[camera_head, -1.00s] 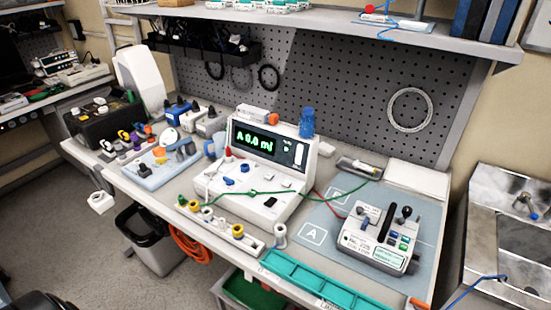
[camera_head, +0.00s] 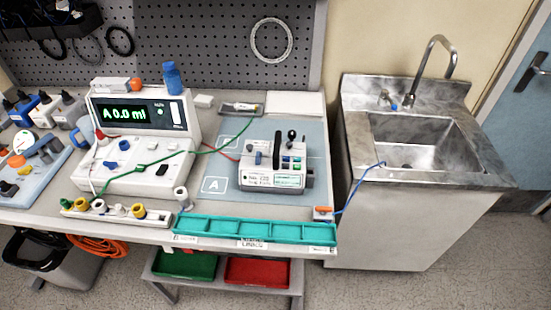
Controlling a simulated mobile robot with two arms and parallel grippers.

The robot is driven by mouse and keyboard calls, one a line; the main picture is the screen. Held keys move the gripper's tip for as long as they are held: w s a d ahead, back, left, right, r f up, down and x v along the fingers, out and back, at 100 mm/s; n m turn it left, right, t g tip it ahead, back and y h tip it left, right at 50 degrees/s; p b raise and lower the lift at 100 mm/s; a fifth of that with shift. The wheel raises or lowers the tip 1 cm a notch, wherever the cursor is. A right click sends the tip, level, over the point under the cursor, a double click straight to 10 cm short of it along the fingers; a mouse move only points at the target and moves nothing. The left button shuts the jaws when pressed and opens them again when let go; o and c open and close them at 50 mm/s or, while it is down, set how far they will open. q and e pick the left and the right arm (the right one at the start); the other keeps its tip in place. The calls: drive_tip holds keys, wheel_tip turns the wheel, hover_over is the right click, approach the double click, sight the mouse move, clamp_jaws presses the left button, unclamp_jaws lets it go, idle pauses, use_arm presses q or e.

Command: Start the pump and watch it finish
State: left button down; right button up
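A small white infusion pump (camera_head: 273,166) stands on the grey-blue mat (camera_head: 218,170) at the right of the bench. It has a dark lever on top, green and blue buttons and a label on its front. A larger white bench unit (camera_head: 143,150) stands to its left, and its display (camera_head: 133,115) reads "A 0.0 ml" in green. A green lead and a red lead run from the unit towards the mat. Neither of my grippers shows in the head view.
A teal tray (camera_head: 255,229) lies along the bench's front edge. A steel sink (camera_head: 420,140) stands right of the bench. A blue bottle (camera_head: 172,79) is behind the unit. Green and red bins sit below. Floor at front right is clear.

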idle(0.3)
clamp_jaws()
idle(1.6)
